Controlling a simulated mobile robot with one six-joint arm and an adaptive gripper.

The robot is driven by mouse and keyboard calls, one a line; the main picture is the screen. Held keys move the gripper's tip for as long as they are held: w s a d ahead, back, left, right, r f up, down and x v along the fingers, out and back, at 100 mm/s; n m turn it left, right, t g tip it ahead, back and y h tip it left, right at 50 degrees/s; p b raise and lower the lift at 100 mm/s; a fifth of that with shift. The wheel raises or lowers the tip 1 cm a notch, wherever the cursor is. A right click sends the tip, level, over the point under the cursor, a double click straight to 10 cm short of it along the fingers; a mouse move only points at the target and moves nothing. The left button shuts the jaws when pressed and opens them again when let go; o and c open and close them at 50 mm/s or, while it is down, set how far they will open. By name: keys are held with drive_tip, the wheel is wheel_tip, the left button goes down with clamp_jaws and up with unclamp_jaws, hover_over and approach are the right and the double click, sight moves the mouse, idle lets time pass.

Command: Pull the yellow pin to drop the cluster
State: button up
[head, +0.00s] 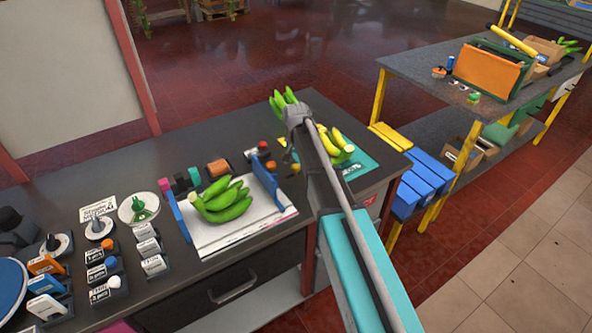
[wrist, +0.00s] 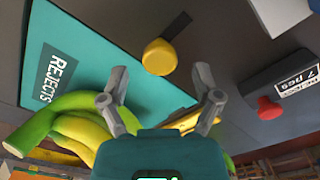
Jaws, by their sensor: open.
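A round yellow knob (wrist: 160,57), likely the yellow pin's head, shows in the wrist view on the dark counter beside the teal REJECTS mat (wrist: 75,60). My gripper (wrist: 160,80) is open and empty, with the yellow knob between and just beyond its fingertips, apart from them. Green and yellow bananas (wrist: 75,130) lie below and behind the fingers in the wrist view. In the head view, a green banana cluster (head: 220,201) rests on a white tray (head: 215,238). More green bananas (head: 283,100) show beside the end of my arm; my fingers are hidden there.
A red knob (wrist: 268,108) with a label sits right of my gripper. Yellow bananas (head: 327,143) lie on the mat beside my arm. Labelled knobs and blocks (head: 100,265) crowd the counter's left. A shelf with blue bins (head: 420,180) stands at the right.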

drive_tip(key=shift+f+b, duration=0.65)
drive_tip(key=shift+f, duration=0.25)
drive_tip(key=shift+c, duration=0.2)
clamp_jaws()
